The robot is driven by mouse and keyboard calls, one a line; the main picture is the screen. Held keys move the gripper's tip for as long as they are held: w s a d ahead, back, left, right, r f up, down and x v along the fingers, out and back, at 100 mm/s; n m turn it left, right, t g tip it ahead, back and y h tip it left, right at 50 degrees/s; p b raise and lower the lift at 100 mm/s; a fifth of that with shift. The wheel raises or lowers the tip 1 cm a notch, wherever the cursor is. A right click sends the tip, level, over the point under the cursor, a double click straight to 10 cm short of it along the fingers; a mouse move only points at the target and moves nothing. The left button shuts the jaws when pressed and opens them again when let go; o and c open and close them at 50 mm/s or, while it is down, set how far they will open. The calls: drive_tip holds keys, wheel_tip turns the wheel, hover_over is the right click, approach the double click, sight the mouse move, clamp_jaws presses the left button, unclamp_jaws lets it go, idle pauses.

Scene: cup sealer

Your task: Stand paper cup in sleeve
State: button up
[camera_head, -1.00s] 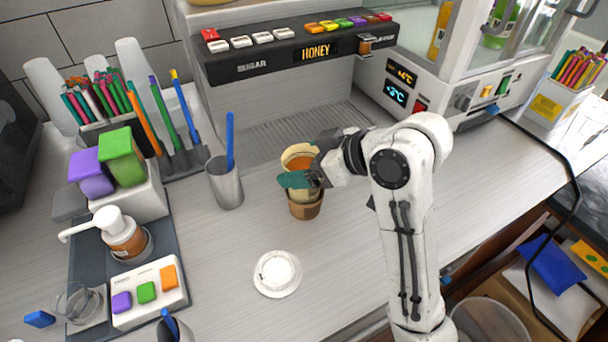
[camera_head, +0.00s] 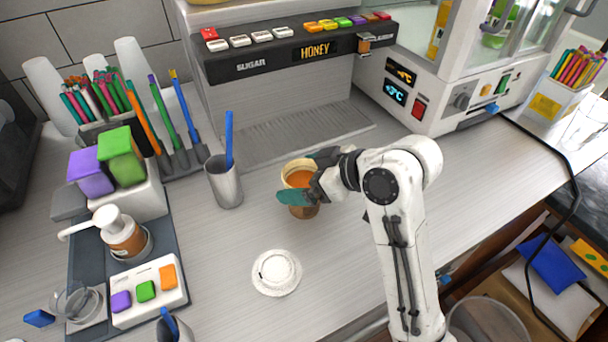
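The paper cup (camera_head: 300,169) holds an orange drink and stands upright on the counter, its rim showing. The brown sleeve (camera_head: 304,212) is around its lower part, mostly hidden behind a teal fingertip. My gripper (camera_head: 304,176) reaches in from the right and is open. One teal-tipped finger is on the near side of the cup and the other is behind its far right rim. I cannot tell whether either finger still touches the cup.
A white lid (camera_head: 276,272) lies on the counter in front of the cup. A metal tumbler (camera_head: 225,182) with a blue stick stands to its left. The honey and sugar dispenser (camera_head: 300,50) is behind. Free counter lies between cup and lid.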

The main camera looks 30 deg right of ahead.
drive_tip(key=shift+s+d+r, duration=0.1)
drive_tip(key=shift+r, duration=0.25)
drive_tip(key=v, duration=1.1)
drive_tip(key=shift+s+r, duration=0.2)
drive_tip(key=shift+r, duration=0.05)
drive_tip(key=shift+d, duration=0.1)
